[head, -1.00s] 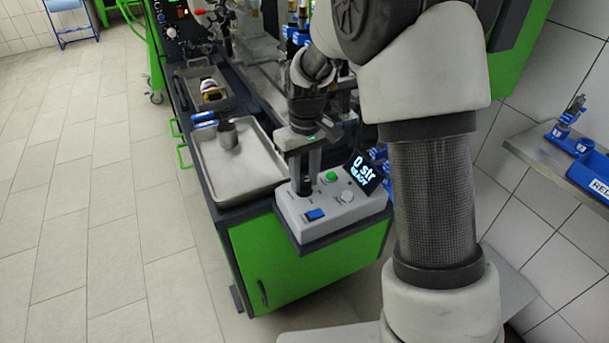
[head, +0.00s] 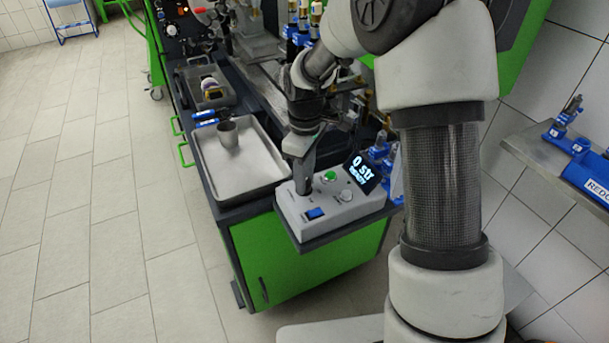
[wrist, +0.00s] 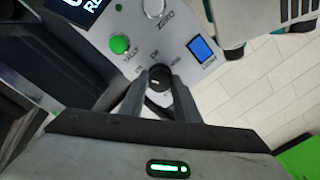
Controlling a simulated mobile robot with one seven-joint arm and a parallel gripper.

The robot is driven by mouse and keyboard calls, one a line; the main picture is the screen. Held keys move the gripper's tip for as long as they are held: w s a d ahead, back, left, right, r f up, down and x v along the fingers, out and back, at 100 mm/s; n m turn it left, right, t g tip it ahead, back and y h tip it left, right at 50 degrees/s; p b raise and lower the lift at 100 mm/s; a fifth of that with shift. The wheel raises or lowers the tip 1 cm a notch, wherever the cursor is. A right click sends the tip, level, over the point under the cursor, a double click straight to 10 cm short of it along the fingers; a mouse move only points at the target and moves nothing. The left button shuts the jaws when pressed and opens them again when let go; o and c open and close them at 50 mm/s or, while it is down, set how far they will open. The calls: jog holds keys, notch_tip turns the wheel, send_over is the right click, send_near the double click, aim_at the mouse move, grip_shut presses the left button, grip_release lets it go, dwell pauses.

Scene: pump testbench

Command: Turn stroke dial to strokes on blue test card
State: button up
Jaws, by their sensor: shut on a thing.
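The stroke dial (wrist: 160,75) is a small black knob with a white mark on a light grey control box (head: 343,209). My gripper (wrist: 160,90) has one finger on each side of the knob and is shut on it. In the head view my gripper (head: 305,184) reaches down to the box's left part, slightly tilted, and hides the dial. The box's black display (head: 362,172) reads "0 str", with a smaller line below. Some of the lettering around the dial shows but is too small to read. I cannot make out a blue test card.
A green button (wrist: 119,44), a white knob (wrist: 154,7) marked ZERO and a blue square (wrist: 201,49) sit close to the dial. A metal tray (head: 228,188) with a grey cup (head: 228,134) lies left of the box. A side shelf (head: 540,158) stands at right.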

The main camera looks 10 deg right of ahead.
dwell(0.4)
jog(key=o, duration=1)
jog(key=shift+o, duration=0.2)
jog(key=shift+r, duration=0.1)
notch_tip(320, 180, up, 17)
jog(key=p, duration=0.2)
jog(key=shift+w+r, duration=0.15)
jog(key=shift+d, duration=0.1)
